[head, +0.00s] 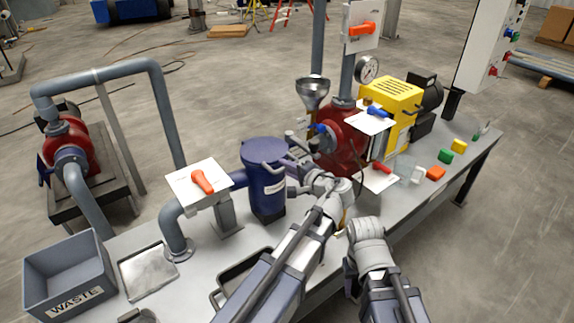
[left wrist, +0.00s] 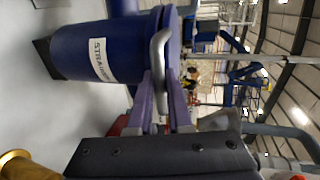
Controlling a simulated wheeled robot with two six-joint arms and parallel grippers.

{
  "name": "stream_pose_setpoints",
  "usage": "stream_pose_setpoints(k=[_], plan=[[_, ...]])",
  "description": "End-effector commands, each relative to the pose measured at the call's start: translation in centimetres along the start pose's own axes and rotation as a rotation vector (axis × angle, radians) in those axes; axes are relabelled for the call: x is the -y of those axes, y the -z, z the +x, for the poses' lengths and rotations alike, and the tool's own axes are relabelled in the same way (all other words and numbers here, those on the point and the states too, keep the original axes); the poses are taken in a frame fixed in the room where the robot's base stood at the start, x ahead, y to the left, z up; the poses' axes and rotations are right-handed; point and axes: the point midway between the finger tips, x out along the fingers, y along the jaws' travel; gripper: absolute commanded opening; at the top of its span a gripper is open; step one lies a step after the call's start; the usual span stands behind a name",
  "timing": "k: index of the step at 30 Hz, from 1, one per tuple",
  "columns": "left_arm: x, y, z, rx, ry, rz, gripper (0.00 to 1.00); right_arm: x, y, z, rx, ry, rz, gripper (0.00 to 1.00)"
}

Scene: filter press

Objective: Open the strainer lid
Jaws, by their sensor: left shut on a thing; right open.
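The dark blue strainer (head: 267,192) stands upright on the bench, left of my left gripper. Its lid (head: 262,149) lies across the top and looks closed. A label reading STRAINER (left wrist: 102,60) shows on its side in the left wrist view, where the strainer appears sideways. The lid's grey bar handle (left wrist: 158,48) runs down between the fingers of my left gripper (left wrist: 163,105), which is shut on it. In the head view my left gripper (head: 291,161) reaches the lid's right side. My right gripper (head: 364,232) is open, nearer the front edge; its fingertips are hard to make out.
A grey pipe with an orange-handled white plate (head: 197,180) stands left of the strainer. A red pump (head: 342,142) and yellow unit (head: 389,103) stand behind right. A WASTE bin (head: 70,278) and flat tray (head: 148,267) are at left. Coloured blocks (head: 436,173) lie at right.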

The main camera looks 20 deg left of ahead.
Motion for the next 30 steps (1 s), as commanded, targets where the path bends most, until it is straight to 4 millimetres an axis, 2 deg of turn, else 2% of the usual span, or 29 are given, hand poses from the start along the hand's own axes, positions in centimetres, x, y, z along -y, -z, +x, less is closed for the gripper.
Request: stream_pose_setpoints(k=[1, 9, 19, 30], plan=[[1.6, 0.0, -0.2, 0.003, -0.018, 0.000, 0.00, -0.2, -0.1, -2.0, 0.000, 0.000, 0.000, 0.50], [5.1, 0.0, -0.6, 0.006, -0.166, 0.000, 0.00, -0.8, -0.5, -8.5, 0.000, 0.000, 0.001, 0.50], [9.2, 0.1, -0.2, 0.008, -0.365, 0.000, 0.00, -1.5, -0.9, -15.9, 0.000, 0.000, 0.001, 0.50], [13.9, 0.2, 1.5, 0.009, -0.604, -0.001, 0.00, -2.3, -1.4, -23.9, 0.000, 0.000, 0.000, 0.50]])
